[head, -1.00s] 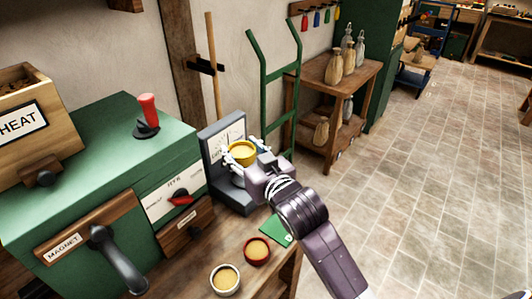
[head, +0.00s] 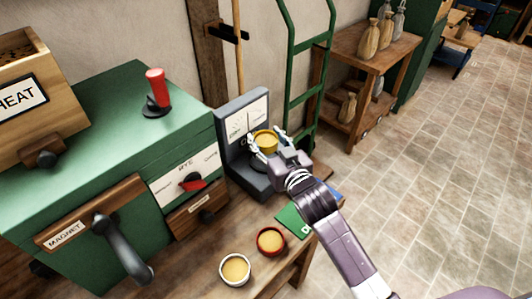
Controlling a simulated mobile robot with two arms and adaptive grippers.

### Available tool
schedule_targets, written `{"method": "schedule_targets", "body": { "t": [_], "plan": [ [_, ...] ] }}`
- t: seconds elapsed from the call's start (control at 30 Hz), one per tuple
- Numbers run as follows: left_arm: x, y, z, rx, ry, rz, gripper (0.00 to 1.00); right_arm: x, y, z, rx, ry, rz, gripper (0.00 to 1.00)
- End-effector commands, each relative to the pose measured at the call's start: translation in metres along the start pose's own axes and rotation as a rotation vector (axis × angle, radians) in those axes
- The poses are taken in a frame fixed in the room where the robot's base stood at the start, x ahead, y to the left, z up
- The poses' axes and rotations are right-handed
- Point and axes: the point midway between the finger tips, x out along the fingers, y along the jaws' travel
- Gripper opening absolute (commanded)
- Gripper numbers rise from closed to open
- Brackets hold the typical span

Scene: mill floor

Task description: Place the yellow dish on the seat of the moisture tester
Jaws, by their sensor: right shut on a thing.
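The yellow dish (head: 265,141), filled with pale grain or meal, is held by my right gripper (head: 268,144), whose fingers close on its sides. The moisture tester (head: 228,140) is a dark grey device with dials on an upright back panel and a low base (head: 245,181). The dish is in front of the panel and appears above the base. The seat is largely hidden behind the gripper and dish, and I cannot tell whether the dish touches it. My left gripper is not in view.
A red dish (head: 271,241) and a white dish (head: 235,269) with similar contents stand on the wooden bench near a green card (head: 293,221). A green machine (head: 120,150) with a red-handled lever (head: 156,90) stands left.

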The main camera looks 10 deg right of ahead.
Motion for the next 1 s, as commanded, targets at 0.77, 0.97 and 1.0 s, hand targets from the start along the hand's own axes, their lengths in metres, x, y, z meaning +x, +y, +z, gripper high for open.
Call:
{"method": "schedule_targets", "body": {
  "t": [0.77, 0.97, 1.0],
  "plan": [
    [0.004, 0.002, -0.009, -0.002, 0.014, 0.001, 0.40, 0.009, 0.000, 0.055, 0.001, 0.002, 0.000, 0.18],
    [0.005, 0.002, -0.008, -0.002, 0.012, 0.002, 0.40, 0.009, 0.000, 0.058, 0.001, 0.002, 0.000, 0.56],
    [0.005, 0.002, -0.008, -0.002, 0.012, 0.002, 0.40, 0.009, 0.000, 0.058, 0.001, 0.001, 0.000, 0.60]
  ]
}}
